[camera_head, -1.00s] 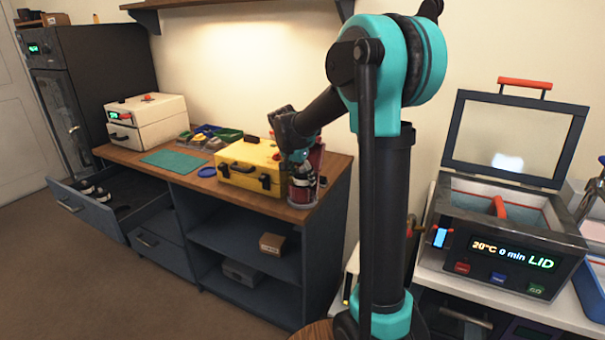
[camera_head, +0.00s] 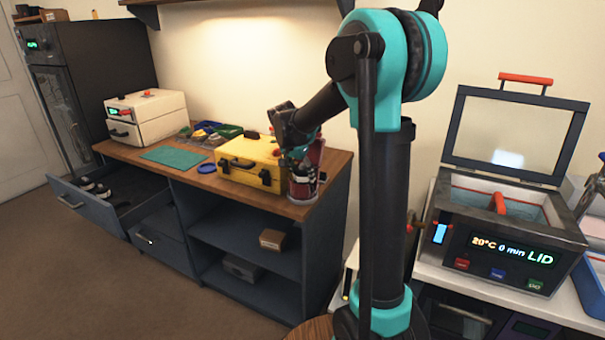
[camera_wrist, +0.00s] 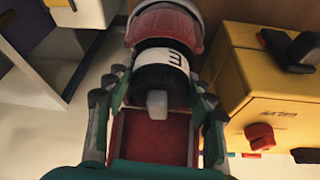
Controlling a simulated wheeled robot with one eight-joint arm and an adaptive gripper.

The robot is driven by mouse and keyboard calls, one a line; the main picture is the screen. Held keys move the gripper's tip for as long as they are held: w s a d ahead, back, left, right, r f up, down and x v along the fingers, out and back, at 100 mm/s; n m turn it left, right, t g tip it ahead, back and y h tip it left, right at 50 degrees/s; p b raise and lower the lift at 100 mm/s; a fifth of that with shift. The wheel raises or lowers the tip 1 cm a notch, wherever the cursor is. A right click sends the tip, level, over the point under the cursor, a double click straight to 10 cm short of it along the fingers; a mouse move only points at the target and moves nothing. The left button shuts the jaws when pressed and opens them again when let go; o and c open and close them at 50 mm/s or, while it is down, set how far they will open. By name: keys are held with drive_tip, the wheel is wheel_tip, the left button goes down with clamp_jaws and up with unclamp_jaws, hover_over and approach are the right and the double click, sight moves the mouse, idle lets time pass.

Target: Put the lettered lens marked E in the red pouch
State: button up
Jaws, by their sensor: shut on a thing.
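My gripper (camera_wrist: 156,100) is shut on a black lens (camera_wrist: 160,82). The lens has a white band with a dark letter, seen turned sideways, that looks like an E. A clear, reddish round holder (camera_wrist: 165,30) lies just beyond the lens in the wrist view; I cannot tell whether they touch. In the head view the holder (camera_head: 303,197) stands at the bench's right end, below my gripper (camera_head: 303,170). A red surface (camera_wrist: 150,135) shows between my fingers, and red (camera_head: 318,152) shows behind my gripper; this may be the red pouch, mostly hidden.
A yellow case (camera_head: 248,162) stands close left of my gripper on the wooden bench (camera_head: 285,208). An open drawer (camera_head: 80,205) juts out. An open-lidded bath (camera_head: 505,235) is at right.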

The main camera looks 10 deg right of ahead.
sight(303, 164)
drive_tip(key=shift+f, duration=1.7)
drive_tip(key=o, duration=1.6)
drive_tip(key=shift+c, duration=0.2)
drive_tip(key=shift+r, duration=4.5)
